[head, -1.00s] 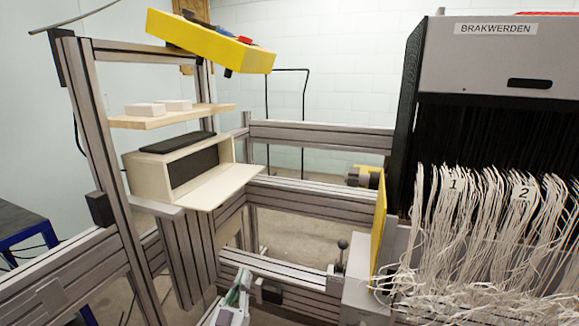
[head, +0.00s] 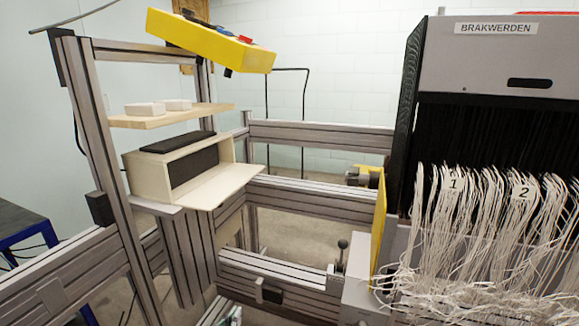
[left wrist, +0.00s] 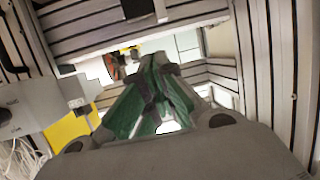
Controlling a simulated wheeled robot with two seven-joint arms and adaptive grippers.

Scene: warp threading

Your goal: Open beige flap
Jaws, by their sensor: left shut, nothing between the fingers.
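The beige box (head: 150,172) stands on the metal frame at the left in the head view. Its beige flap (head: 222,186) is folded down and sticks out nearly level from the open front, showing a dark inside. My left gripper (head: 235,314) barely shows at the bottom edge of the head view, below and apart from the flap. In the left wrist view its green fingers (left wrist: 155,75) come together, shut and empty, among metal beams. The flap cannot be made out there. My right gripper is in neither view.
A wooden shelf (head: 170,115) with white blocks is above the box, and a tilted yellow tray (head: 210,45) is higher up. Metal beams (head: 310,205) run behind and below. White threads (head: 490,240) hang at the right beside a yellow plate (head: 379,225).

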